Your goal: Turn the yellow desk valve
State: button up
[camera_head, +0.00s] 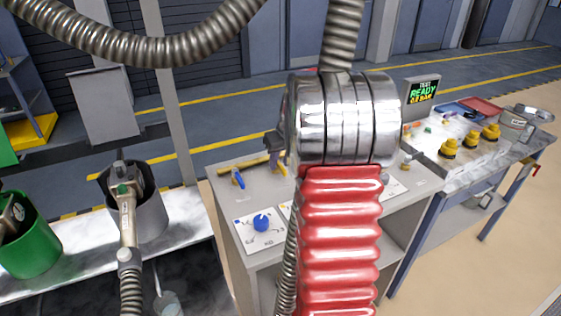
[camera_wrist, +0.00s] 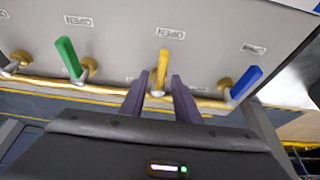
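In the wrist view, a yellow lever handle (camera_wrist: 163,68) stands on a brass valve fitting at the middle of a light grey panel. The word OPEN is printed above it. My gripper (camera_wrist: 160,78) is open, with one dark finger on each side of the lower part of the yellow lever. Gaps show between the lever and both fingers, and I cannot tell whether either touches the valve's base.
A green lever (camera_wrist: 68,58) is left of the yellow one and a blue lever (camera_wrist: 245,83) is right. A brass pipe (camera_wrist: 110,94) runs below them. In the head view, a grey desk (camera_head: 225,165) and a workbench with yellow knobbed parts (camera_head: 472,141) stand ahead.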

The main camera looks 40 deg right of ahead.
jog(key=shift+c, duration=0.6)
grip_shut()
